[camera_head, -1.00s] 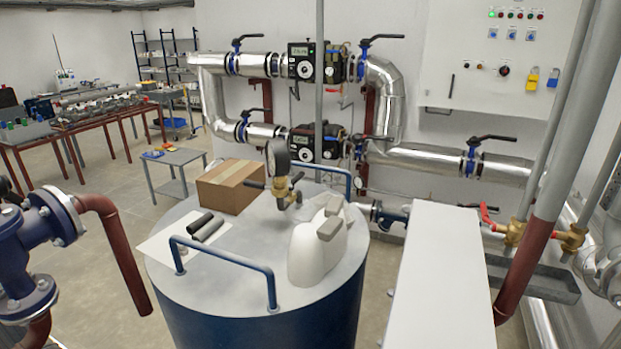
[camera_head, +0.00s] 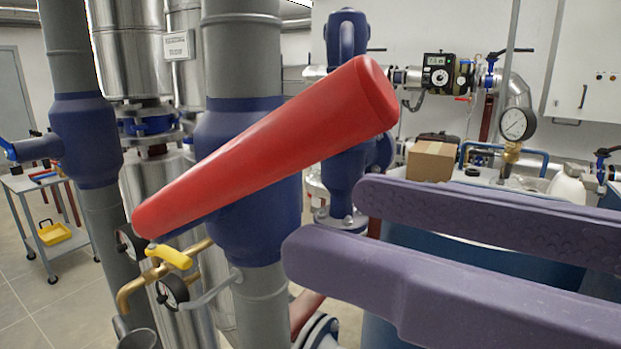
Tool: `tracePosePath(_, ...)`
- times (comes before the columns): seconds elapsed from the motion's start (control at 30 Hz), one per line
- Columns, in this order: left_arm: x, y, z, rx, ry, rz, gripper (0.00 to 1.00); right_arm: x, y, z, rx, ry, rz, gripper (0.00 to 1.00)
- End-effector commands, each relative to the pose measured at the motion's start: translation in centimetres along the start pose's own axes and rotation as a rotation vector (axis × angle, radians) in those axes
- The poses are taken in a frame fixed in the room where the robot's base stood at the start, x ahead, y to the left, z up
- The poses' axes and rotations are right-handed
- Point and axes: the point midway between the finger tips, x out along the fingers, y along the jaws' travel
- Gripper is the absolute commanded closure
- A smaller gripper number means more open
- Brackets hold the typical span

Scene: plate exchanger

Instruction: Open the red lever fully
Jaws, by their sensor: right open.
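A large red lever (camera_head: 265,150) slants across the middle of the head view, from its narrow end at lower left to its wide, rounded end at upper right. It passes in front of a blue valve body (camera_head: 245,235) on a grey vertical pipe. My right gripper (camera_head: 322,220) comes in from the right with two long purple-grey fingers. They are parted and nothing is between them. The fingertips are below and to the right of the lever's wide end, apart from it in the picture; the distance in depth is unclear. My left gripper is not in view.
Brass fittings with gauges and a small yellow handle (camera_head: 174,257) stand below the lever. Another grey pipe with a blue valve (camera_head: 87,140) stands at left. A cardboard box (camera_head: 431,161) and a gauge (camera_head: 516,124) sit behind my fingers. Open floor shows at lower left.

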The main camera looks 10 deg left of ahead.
Motion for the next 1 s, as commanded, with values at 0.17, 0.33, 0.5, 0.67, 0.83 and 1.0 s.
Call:
tracePosePath(0.17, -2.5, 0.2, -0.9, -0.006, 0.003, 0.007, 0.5, 3.0, 0.0, 0.9, 0.008, -0.008, 0.0, 0.49)
tracePosePath(0.33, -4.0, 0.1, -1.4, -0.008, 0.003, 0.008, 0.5, 6.2, 0.0, 0.8, 0.009, -0.008, -0.001, 0.49)
tracePosePath(0.5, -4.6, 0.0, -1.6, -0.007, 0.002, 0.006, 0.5, 8.4, 0.1, 0.5, 0.008, -0.007, -0.001, 0.49)
tracePosePath(0.67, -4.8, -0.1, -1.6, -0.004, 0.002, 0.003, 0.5, 9.2, 0.1, 0.3, 0.006, -0.006, -0.001, 0.49)
tracePosePath(0.83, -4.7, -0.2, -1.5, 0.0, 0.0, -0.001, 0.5, 9.2, 0.1, 0.2, 0.006, -0.005, -0.001, 0.49)
tracePosePath(1.0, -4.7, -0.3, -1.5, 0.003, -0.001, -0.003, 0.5, 9.2, 0.1, 0.2, 0.006, -0.005, -0.001, 0.61)
